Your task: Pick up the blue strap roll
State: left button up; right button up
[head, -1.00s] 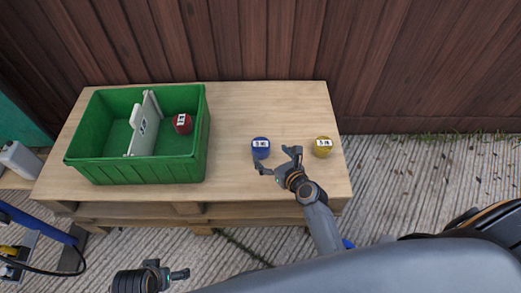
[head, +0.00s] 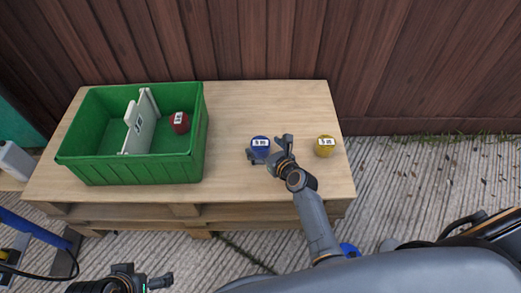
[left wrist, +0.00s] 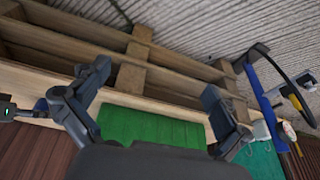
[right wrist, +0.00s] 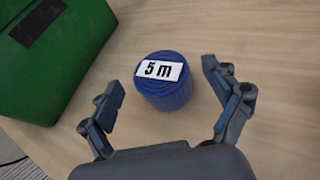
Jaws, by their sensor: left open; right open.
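The blue strap roll (head: 260,145) stands on the wooden table in the head view, with a white "5 m" label on top. In the right wrist view the blue roll (right wrist: 165,82) lies ahead of and between the fingertips. My right gripper (head: 268,147) is open around the near side of the roll, and the wrist view shows gaps between both fingers (right wrist: 162,95) and the roll. My left gripper (head: 162,280) is open and empty, low in front of the table; its fingers also show in the left wrist view (left wrist: 155,90).
A green crate (head: 135,172) with a white divider (head: 140,125) stands on the table's left, holding a red roll (head: 179,123) in its right compartment. A yellow roll (head: 325,146) stands at the right. The pallet table (head: 265,100) is clear behind the blue roll.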

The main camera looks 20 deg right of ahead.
jog(key=b+x, duration=0.1)
jog(key=x, duration=0.1)
jog(key=shift+w+f, duration=0.3)
pick_arm(q)
jog(key=w+d+t, duration=0.1)
jog(key=w+t, duration=0.2)
jog(key=w, duration=0.2)
jog(key=shift+w+d+r+h, duration=0.2)
jog(key=shift+w+d+h, duration=0.15)
jog(key=shift+w+h, duration=0.05)
pick_arm(e)
jog(key=shift+c, duration=0.2)
jog(key=c, duration=1.3)
jog(key=shift+c, duration=0.2)
jog(key=shift+r, duration=0.1)
